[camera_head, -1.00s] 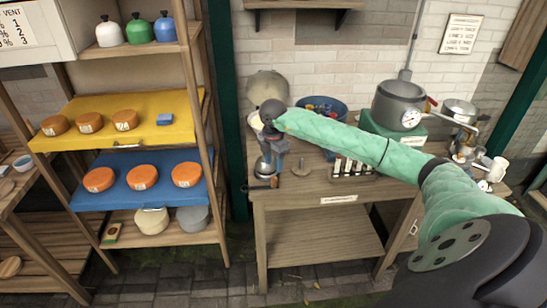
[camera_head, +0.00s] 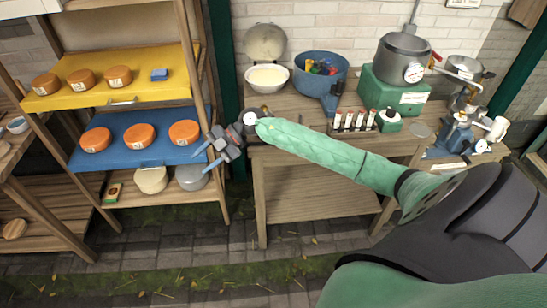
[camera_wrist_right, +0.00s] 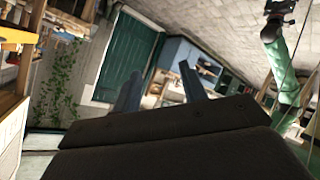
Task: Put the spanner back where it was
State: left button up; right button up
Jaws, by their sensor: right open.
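I cannot make out a spanner in either view. My right gripper (camera_head: 202,160) is at the right side of the shelf unit, in front of the right end of the blue shelf. Its two blue-grey fingers are apart. In the right wrist view the fingers (camera_wrist_right: 160,90) stand wide apart with nothing held between them. My left gripper is not in view. My right arm crosses in front of the workbench (camera_head: 310,205) and hides part of its top and front.
The shelf unit holds orange rounds on a yellow shelf (camera_head: 125,96) and a blue shelf (camera_head: 160,158). The bench carries a white bowl (camera_head: 267,77), blue tub (camera_head: 320,77), vial rack (camera_head: 352,122) and gauge pot (camera_head: 403,60). Paved floor (camera_head: 180,240) is clear.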

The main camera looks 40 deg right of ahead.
jog(key=a+m+t+y, duration=0.4)
jog(key=a+t, duration=0.2)
jog(key=t, duration=0.1)
jog(key=s+d+f+m+t+h, duration=0.1)
jog(key=d+f+m+t+h, duration=0.2)
jog(key=f+m+h, duration=0.65)
jog(key=s+d+f+m+t+h, duration=0.1)
jog(key=d+f+m+t+h, duration=0.25)
jog(key=f, duration=1.05)
jog(key=s+d+f+m+g+h, duration=0.1)
jog(key=s+f+g, duration=0.15)
jog(key=f, duration=0.35)
jog(key=s+d+f+m+g+h, duration=0.1)
jog(key=s+f+m, duration=0.1)
jog(key=s+f, duration=0.3)
jog(key=s+a+f+g, duration=0.2)
jog(key=s+f+g, duration=0.1)
jog(key=s+f, duration=0.4)
jog(key=s+a+f+g, duration=0.2)
jog(key=s+f+g, duration=0.2)
jog(key=s+f, duration=0.4)
jog(key=s+a+f+m+g, duration=0.1)
jog(key=s+f+g, duration=0.3)
jog(key=s, duration=1.1)
notch_tip(320, 180, down, 3)
jog(key=shift+s+a+f+h, duration=0.2)
jog(key=shift+a+h, duration=0.1)
jog(key=shift+a, duration=0.4)
